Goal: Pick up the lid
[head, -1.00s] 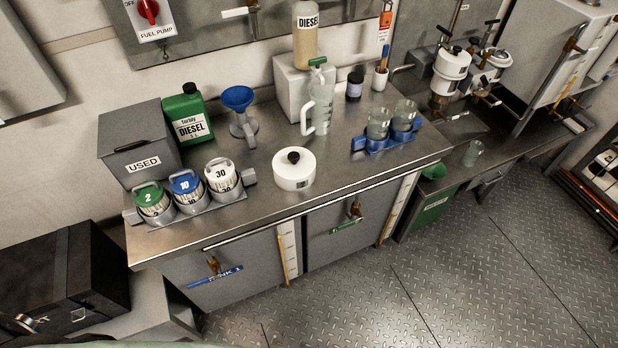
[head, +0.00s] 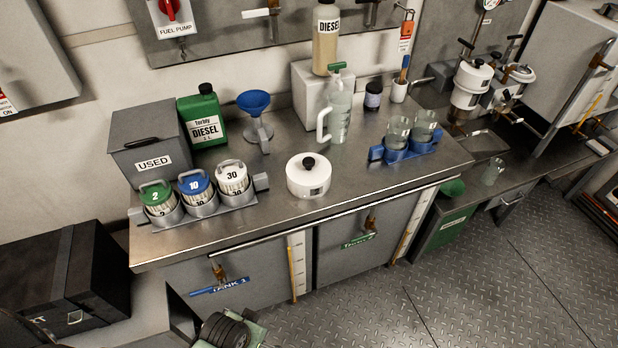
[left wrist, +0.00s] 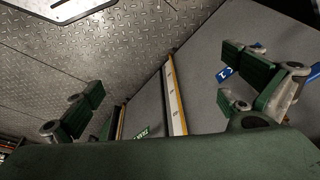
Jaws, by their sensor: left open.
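The lid (head: 309,178) is a white, round, squat piece with a black knob on top. It stands upright on the metal counter (head: 270,215), near the front edge in the head view, with nothing touching it. My left gripper (left wrist: 165,100) is open and empty in the left wrist view, its green-padded fingers wide apart. It faces the cabinet front and floor, and the lid is not in that view. My right gripper is not in view.
Left of the lid is a rack (head: 205,212) with several numbered canisters. A blue funnel (head: 256,115) and a clear jug (head: 337,112) stand behind it. A blue holder (head: 405,150) with glasses is to the right. The counter around the lid is clear.

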